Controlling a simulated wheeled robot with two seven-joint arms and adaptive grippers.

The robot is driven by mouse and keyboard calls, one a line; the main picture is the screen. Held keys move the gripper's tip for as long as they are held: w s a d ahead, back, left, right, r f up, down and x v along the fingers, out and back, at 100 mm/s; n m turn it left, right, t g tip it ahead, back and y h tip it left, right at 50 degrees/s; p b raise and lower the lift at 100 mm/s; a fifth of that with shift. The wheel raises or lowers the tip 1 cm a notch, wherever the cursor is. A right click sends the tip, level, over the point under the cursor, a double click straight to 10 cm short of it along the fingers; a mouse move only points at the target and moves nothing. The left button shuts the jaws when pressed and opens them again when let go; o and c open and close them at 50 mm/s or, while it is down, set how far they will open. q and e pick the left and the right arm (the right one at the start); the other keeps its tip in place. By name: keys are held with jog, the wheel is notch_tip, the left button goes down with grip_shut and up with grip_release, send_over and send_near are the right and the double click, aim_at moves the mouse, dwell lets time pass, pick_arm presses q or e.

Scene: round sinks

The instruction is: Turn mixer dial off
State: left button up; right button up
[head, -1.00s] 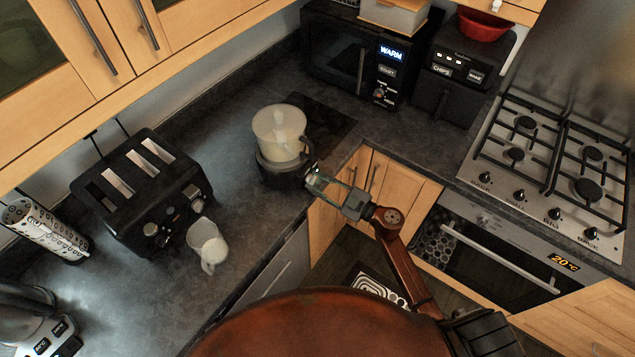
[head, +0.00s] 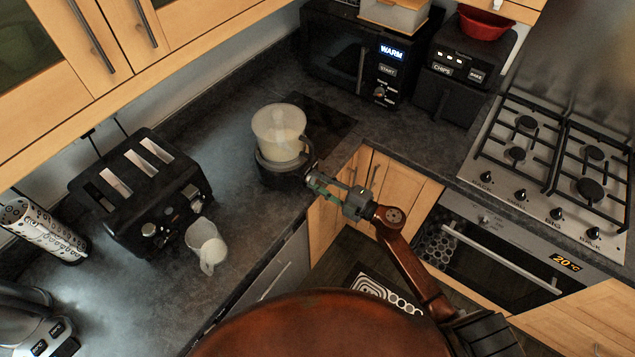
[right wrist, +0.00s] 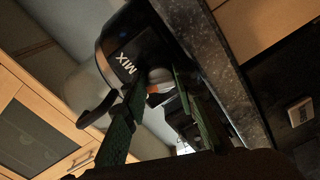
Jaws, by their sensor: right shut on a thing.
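The mixer (head: 279,124) stands on the counter near its inner corner, with a clear bowl of pale contents on a black base (head: 279,176). In the right wrist view its black base (right wrist: 128,45) carries the word MIX. The mixer dial (right wrist: 158,86), pale with an orange-red part, sits between my fingertips. My right gripper (head: 314,179) reaches the front of the base from the right and is shut on the dial; it also shows in the right wrist view (right wrist: 156,90). The dial's pointer cannot be read. My left gripper is out of view.
A black toaster (head: 140,190) and a white jug (head: 206,246) stand left of the mixer. A microwave (head: 345,60) is behind it. The counter edge runs just below my right gripper, above wooden cupboards (head: 400,195). The hob (head: 550,160) is at the right.

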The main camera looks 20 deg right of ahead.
jog(key=shift+n+b, duration=0.7)
jog(key=shift+n, duration=1.5)
jog(key=o, duration=1.1)
jog(key=shift+o, duration=0.2)
jog(key=v, duration=0.8)
jog(key=shift+d+r, duration=0.1)
